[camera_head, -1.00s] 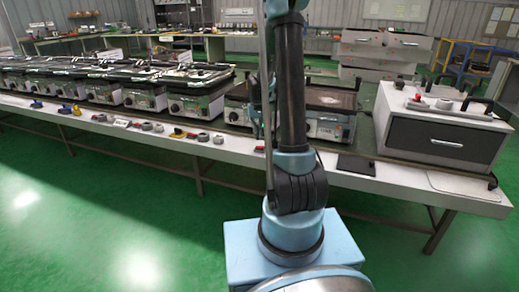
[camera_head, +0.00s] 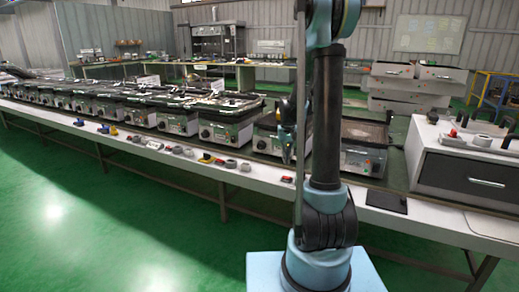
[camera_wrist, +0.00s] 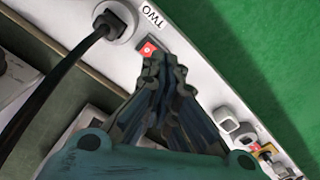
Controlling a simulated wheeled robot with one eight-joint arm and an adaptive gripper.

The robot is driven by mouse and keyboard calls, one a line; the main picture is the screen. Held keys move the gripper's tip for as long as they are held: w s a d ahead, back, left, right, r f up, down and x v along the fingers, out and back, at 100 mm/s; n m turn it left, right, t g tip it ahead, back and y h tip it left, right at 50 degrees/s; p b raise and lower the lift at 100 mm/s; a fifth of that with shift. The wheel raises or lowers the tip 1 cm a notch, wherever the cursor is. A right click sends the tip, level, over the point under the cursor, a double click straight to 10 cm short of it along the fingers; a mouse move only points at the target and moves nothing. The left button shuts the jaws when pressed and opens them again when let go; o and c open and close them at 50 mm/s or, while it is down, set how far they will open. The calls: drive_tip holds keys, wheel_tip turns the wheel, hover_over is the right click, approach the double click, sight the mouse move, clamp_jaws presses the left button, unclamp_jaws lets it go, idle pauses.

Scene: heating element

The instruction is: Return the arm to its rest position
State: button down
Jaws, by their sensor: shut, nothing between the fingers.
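My gripper (camera_wrist: 165,62) is shut and empty in the wrist view, with its dark ribbed fingers together. Its tips are close to a red switch (camera_wrist: 148,48) on a white strip labelled "TWO" (camera_wrist: 152,14); I cannot tell whether they touch it. A black plug (camera_wrist: 106,24) with a cable sits in a round socket left of the switch. In the head view my arm (camera_head: 326,125) stands upright in front of the bench, its upper joint at the top edge. A row of heating units (camera_head: 228,127) runs along the bench behind it.
The white bench edge (camera_head: 262,178) carries several sockets and switches. A cabinet with a dark drawer (camera_head: 470,183) stands at the right, beside a black pad (camera_head: 386,200). Green floor (camera_head: 110,215) is clear in front of the bench at left.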

drive_tip(key=s+r+t, duration=0.1)
drive_tip(key=s+r, duration=0.3)
drive_tip(key=s, duration=0.5)
drive_tip(key=s+r, duration=0.4)
drive_tip(key=s, duration=0.6)
drive_tip(key=s+f, duration=0.3)
drive_tip(key=s, duration=0.5)
drive_tip(key=s+f+t, duration=0.1)
drive_tip(key=s+f, duration=0.2)
drive_tip(key=s, duration=0.5)
drive_tip(key=shift+d, duration=0.45)
drive_tip(key=shift+w+f, duration=0.15)
drive_tip(key=shift+w, duration=0.25)
